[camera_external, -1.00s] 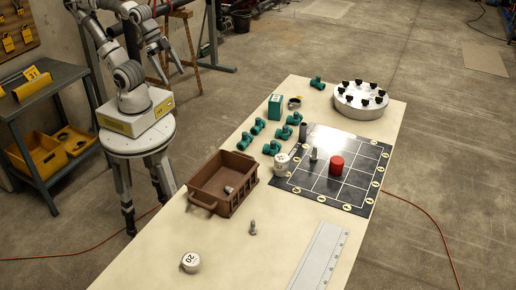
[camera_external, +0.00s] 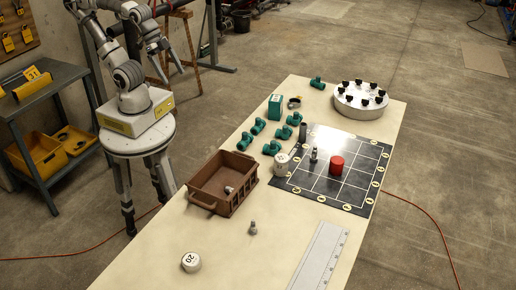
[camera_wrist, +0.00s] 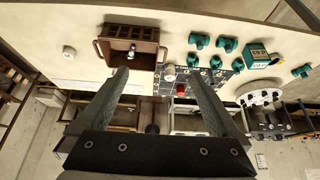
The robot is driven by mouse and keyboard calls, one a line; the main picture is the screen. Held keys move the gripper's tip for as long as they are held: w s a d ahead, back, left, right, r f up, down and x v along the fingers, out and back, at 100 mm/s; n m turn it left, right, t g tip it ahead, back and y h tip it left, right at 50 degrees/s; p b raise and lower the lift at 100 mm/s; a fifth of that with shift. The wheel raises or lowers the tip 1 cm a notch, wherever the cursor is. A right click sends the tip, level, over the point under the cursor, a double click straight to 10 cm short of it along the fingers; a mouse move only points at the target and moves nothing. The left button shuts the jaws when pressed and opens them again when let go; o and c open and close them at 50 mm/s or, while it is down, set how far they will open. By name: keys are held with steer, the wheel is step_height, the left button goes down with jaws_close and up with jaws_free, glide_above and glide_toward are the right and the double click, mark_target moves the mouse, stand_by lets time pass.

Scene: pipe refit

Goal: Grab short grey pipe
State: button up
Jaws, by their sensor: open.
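A short grey pipe (camera_external: 303,130) stands upright on the table, at the far left corner of the dark grid mat (camera_external: 322,192). I cannot pick it out clearly in the wrist view.
A brown crate (camera_external: 205,208) holds a small grey piece. Several green pipe fittings (camera_external: 259,126) and a green box (camera_external: 275,107) lie near the pipe. A red cylinder (camera_external: 336,164) and a grey bolt (camera_external: 314,155) stand on the mat. A round white holder (camera_external: 360,103) is behind.

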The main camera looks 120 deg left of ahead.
steer(key=c, duration=0.4)
steer(key=shift+w, duration=0.15)
